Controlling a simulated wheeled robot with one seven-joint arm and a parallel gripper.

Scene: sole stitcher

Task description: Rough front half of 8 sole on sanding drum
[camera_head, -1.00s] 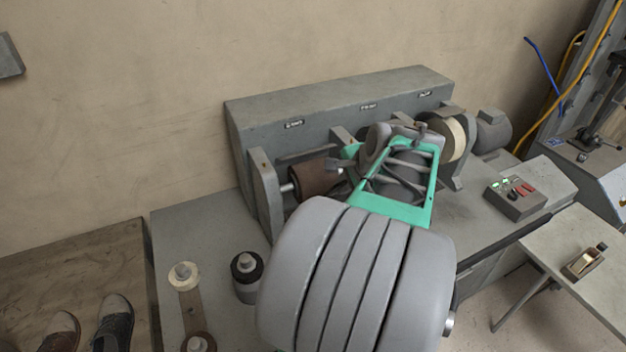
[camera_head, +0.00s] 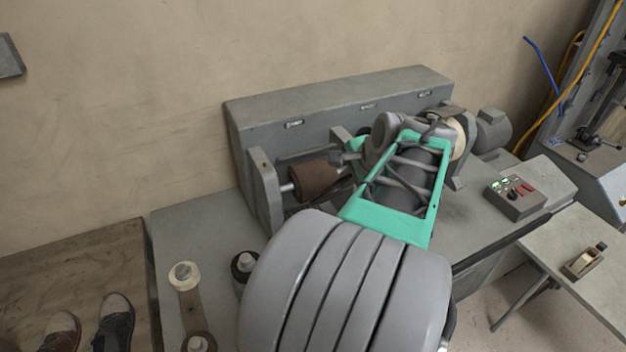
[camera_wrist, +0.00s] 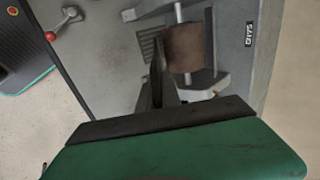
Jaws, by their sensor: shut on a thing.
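The sanding drum (camera_head: 318,180) is a brown roller on a metal shaft at the left end of the grey machine. It also shows in the wrist view (camera_wrist: 185,48), beside a "SAND" label. My gripper (camera_head: 346,160) is just right of the drum in the head view, partly hidden behind my arm. In the wrist view, my gripper (camera_wrist: 160,85) is shut on a thin dark piece, seen nearly edge-on close to the drum's left side. I take this piece to be the sole; its size mark does not show. I cannot tell whether it touches the drum.
A pale wheel (camera_head: 459,138) is farther right on the machine. A control box (camera_head: 515,197) with lit green lamps and red buttons stands at right. Shoes (camera_head: 115,322) rest on the wooden board at lower left. Rollers (camera_head: 185,275) are on the grey bench.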

